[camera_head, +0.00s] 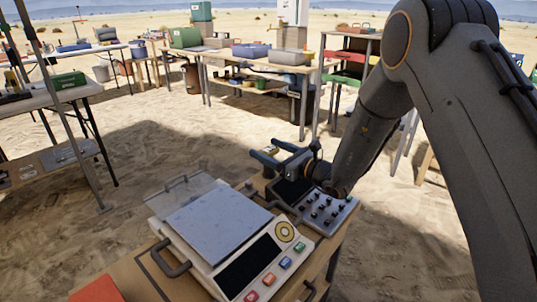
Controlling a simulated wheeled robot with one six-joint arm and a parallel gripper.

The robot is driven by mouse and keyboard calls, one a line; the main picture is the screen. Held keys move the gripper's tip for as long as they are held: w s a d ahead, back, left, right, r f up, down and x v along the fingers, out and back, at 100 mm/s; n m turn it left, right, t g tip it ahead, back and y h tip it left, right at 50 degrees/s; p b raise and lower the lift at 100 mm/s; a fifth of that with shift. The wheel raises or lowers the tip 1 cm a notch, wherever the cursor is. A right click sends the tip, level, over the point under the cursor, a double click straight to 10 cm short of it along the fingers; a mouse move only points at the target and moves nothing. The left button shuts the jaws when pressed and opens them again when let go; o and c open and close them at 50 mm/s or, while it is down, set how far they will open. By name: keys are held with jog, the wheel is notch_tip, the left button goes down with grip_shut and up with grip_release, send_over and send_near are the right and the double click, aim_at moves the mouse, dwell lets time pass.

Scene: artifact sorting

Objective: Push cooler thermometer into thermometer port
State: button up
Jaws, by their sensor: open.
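My gripper (264,149) is open, its two dark fingers pointing left above the far end of the near bench. A small yellowish item (271,149) shows between or just behind the fingertips; I cannot tell what it is or whether it touches them. I cannot make out a cooler, a thermometer or a thermometer port for certain in this view. A grey panel with several dark knobs (325,210) lies under my gripper and wrist, partly hidden by them.
A white scale-like device (205,262) with a grey plate, handles and coloured buttons fills the near bench. A red item (97,290) lies at its front left. Tables with cases and boxes (290,57) stand behind. Another table (50,97) is at left. Open sand lies between.

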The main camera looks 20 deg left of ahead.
jog(key=c, duration=1.1)
